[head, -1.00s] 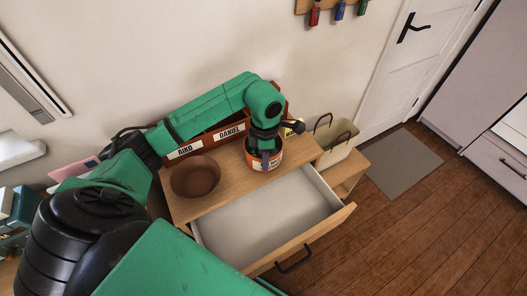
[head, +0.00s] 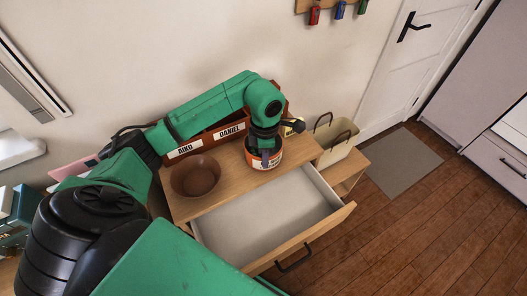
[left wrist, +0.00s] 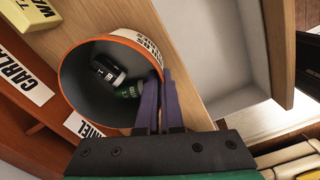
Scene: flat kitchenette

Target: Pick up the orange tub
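In the left wrist view the tub (left wrist: 82,98) has an orange rim, a dark interior and two small dark containers (left wrist: 112,75) inside, one with a green label. My left gripper (head: 265,158) points down at the tub's near rim. In the left wrist view its purple fingers (left wrist: 158,95) are close together, one inside and one outside the wall, with the rim between them. My right gripper is not in view.
A brown bowl (head: 196,178) stands left of the tub. A reddish-brown name-labelled box (head: 212,138) is behind it. The drawer (head: 270,222) below is open and looks empty. A beige basket (head: 337,146) stands to the right. A yellow object (left wrist: 30,18) lies near the tub.

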